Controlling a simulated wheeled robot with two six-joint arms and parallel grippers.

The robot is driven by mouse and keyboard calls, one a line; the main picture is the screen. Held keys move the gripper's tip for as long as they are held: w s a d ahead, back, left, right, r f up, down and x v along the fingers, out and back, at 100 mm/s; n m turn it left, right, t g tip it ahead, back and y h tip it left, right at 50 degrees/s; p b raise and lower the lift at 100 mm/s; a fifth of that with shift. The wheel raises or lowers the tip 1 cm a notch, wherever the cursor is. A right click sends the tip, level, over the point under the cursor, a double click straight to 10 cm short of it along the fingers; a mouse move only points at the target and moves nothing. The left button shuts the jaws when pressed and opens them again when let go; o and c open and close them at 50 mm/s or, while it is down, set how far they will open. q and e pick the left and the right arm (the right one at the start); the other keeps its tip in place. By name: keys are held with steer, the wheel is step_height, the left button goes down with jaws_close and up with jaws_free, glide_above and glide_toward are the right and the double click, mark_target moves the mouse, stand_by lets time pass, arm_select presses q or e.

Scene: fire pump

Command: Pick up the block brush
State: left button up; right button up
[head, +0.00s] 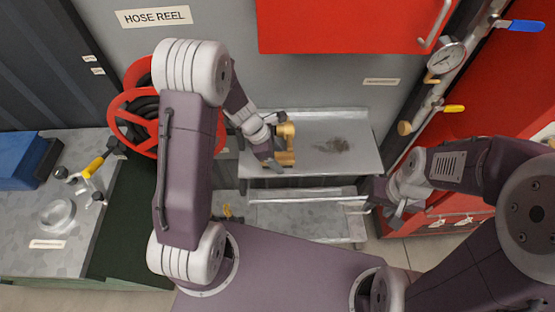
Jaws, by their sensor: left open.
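A tan, wood-coloured block (286,157), which looks like the block brush, is at the left end of the grey metal shelf (358,160). My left gripper (276,150) reaches down over that end, open, with its fingers close beside the block. The arm partly covers the block, and I cannot tell whether the fingers touch it. Its bristles cannot be made out. My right gripper (375,210) hangs to the right of the lower shelf, away from the block. Its fingers are too small and dark to read.
A dark smudge (334,145) marks the upper shelf. A lower shelf (300,215) is beneath. A red hose reel (130,110) stands left of my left arm. A red cabinet (350,25) hangs above, and a pipe with a gauge (445,56) runs at right. A grey bench (50,215) is at left.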

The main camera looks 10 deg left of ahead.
arm_select(q)
steer(key=shift+w+f, duration=0.1)
steer(key=shift+f, duration=0.1)
jaws_close()
steer(key=shift+r, duration=0.15)
